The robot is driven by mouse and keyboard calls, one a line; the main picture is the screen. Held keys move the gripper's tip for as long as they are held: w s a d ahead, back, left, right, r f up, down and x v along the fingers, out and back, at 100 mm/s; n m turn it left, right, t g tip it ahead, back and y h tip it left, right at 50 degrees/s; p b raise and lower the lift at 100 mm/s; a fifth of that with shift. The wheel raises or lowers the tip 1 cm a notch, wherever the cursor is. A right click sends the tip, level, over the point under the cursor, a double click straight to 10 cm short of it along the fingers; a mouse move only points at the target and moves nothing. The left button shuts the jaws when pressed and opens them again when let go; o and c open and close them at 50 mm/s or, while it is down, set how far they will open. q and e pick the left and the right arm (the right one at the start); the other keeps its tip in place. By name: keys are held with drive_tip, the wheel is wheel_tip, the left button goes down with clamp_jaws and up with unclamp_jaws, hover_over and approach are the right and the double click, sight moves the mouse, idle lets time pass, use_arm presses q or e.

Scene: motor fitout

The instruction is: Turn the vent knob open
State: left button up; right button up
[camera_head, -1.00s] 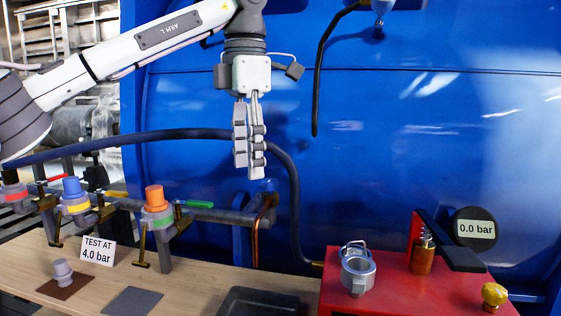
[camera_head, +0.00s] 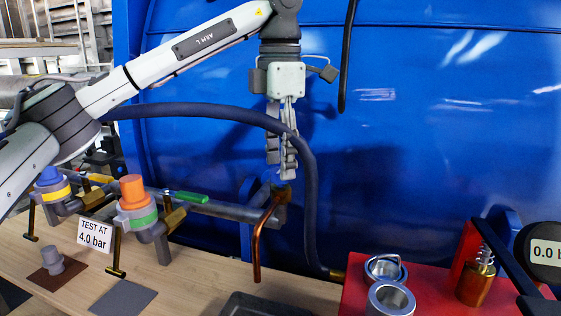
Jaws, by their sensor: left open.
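The red bench unit (camera_head: 354,299) at the lower right carries silver ring-shaped fittings (camera_head: 390,300), a brass part with a spring (camera_head: 474,286) and a gauge (camera_head: 546,251), partly cut off. My right gripper is not in view.
Valves with an orange cap (camera_head: 132,188) and a blue cap (camera_head: 50,176) stand on the left. A sign (camera_head: 95,235) reads "TEST AT 4.0 bar". A dark hose (camera_head: 308,185) arches behind my gripper, before the blue wall (camera_head: 430,130). The wooden bench (camera_head: 190,275) has bare patches.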

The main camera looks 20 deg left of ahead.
use_arm(q)
drive_tip(key=shift+f, duration=0.55)
drive_tip(key=c, duration=1.2)
drive_tip(key=shift+o, duration=0.2)
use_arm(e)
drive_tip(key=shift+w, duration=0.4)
